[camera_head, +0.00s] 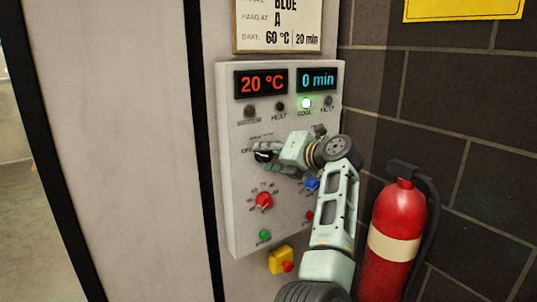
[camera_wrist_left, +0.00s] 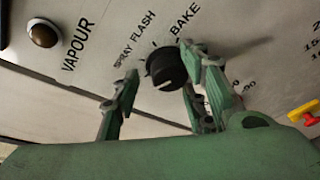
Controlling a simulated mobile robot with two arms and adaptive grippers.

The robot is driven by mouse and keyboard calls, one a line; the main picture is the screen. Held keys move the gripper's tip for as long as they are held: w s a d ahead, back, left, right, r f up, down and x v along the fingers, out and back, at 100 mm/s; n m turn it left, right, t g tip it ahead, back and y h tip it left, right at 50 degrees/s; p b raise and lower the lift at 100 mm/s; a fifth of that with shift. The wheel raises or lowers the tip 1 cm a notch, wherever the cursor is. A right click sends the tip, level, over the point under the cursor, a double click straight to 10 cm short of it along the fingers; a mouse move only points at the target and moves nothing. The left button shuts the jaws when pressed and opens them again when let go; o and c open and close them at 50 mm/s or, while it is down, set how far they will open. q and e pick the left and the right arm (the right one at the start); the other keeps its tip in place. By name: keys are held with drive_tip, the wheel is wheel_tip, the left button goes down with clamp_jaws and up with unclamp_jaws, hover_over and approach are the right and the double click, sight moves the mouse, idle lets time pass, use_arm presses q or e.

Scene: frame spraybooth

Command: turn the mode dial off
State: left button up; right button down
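The mode dial (camera_head: 263,156) is a small black knob on the upper left of a white control panel, beside the word OFF. In the left wrist view the dial (camera_wrist_left: 166,68) shows near the words SPRAY, FLASH and BAKE, with a short white mark on its lower part; I cannot tell surely which label it points to. My left gripper (camera_head: 272,157) is at the dial, its green fingers partly hiding it and its labels. In the left wrist view its fingers (camera_wrist_left: 158,82) are spread on both sides of the dial, with a gap on the left side.
The control panel (camera_head: 236,215) shows 20 °C and 0 min, with a lit green COOL lamp (camera_head: 306,103). A red knob (camera_head: 264,201) and a green button (camera_head: 264,235) sit below the dial. A yellow box with a red button (camera_head: 281,260) and a fire extinguisher (camera_head: 396,230) are nearby.

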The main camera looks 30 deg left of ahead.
sight(258, 116)
use_arm(q)
drive_tip(key=shift+o, duration=0.3)
drive_tip(key=r, duration=0.6)
drive_tip(key=a+r, duration=0.1)
drive_tip(key=r, duration=0.2)
drive_tip(key=shift+w+a, duration=0.1)
drive_tip(key=shift+w, duration=0.05)
drive_tip(key=shift+o, duration=0.2)
drive_tip(key=shift+r, duration=0.75)
drive_tip(key=shift+g+h, duration=0.4)
drive_tip(key=shift+g, duration=0.2)
drive_tip(key=f, duration=0.8)
drive_tip(key=shift+s, duration=0.25)
drive_tip(key=shift+c, duration=0.5)
drive_tip(key=f+v, duration=0.1)
drive_tip(key=v, duration=0.8)
drive_tip(key=shift+s+d+f+b, duration=0.25)
drive_tip(key=shift+s+d+b, duration=0.05)
drive_tip(key=shift+s+d, duration=0.15)
drive_tip(key=shift+d, duration=0.2)
